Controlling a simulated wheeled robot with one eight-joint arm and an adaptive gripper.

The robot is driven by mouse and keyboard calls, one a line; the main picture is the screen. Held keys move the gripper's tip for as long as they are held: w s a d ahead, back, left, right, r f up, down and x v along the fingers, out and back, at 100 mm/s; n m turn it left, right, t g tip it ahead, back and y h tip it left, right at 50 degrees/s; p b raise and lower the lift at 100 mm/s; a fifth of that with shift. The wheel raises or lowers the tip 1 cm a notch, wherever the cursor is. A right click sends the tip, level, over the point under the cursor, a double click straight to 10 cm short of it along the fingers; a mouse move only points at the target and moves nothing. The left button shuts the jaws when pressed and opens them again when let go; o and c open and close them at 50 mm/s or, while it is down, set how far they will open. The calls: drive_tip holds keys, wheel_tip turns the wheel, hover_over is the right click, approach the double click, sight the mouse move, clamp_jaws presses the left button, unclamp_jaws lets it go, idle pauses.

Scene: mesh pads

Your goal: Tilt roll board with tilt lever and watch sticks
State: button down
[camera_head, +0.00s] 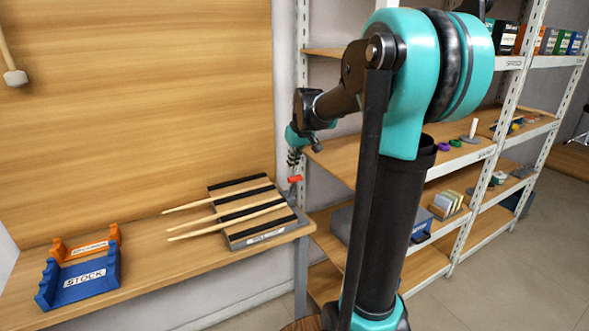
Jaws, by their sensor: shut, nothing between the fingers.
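The roll board (261,239) lies on the right part of the wooden bench, with dark and light stripes across its top. Several pale sticks (205,225) rest across it, and their left ends stick out past its left edge. A red-topped tilt lever (294,180) stands at the board's right back corner. My gripper (293,165) is small in view, shut and empty, just above the lever's red top. I cannot tell whether they touch.
A blue rack labelled STOCK (82,283) and an orange rack (88,246) stand at the bench's left. A mallet-like tool (14,77) hangs on the wooden back panel. Shelving (440,190) with boxes and small items stands behind my arm at right.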

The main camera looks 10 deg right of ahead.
drive_tip(key=v, duration=1)
drive_tip(key=s+d+f+m+h, duration=0.1)
drive_tip(key=s+f+m, duration=0.2)
drive_tip(key=s+f, duration=2.1)
wheel_tip(320, 180, down, 3)
drive_tip(key=shift+s+f+m, duration=0.1)
drive_tip(key=shift+s+m, duration=0.2)
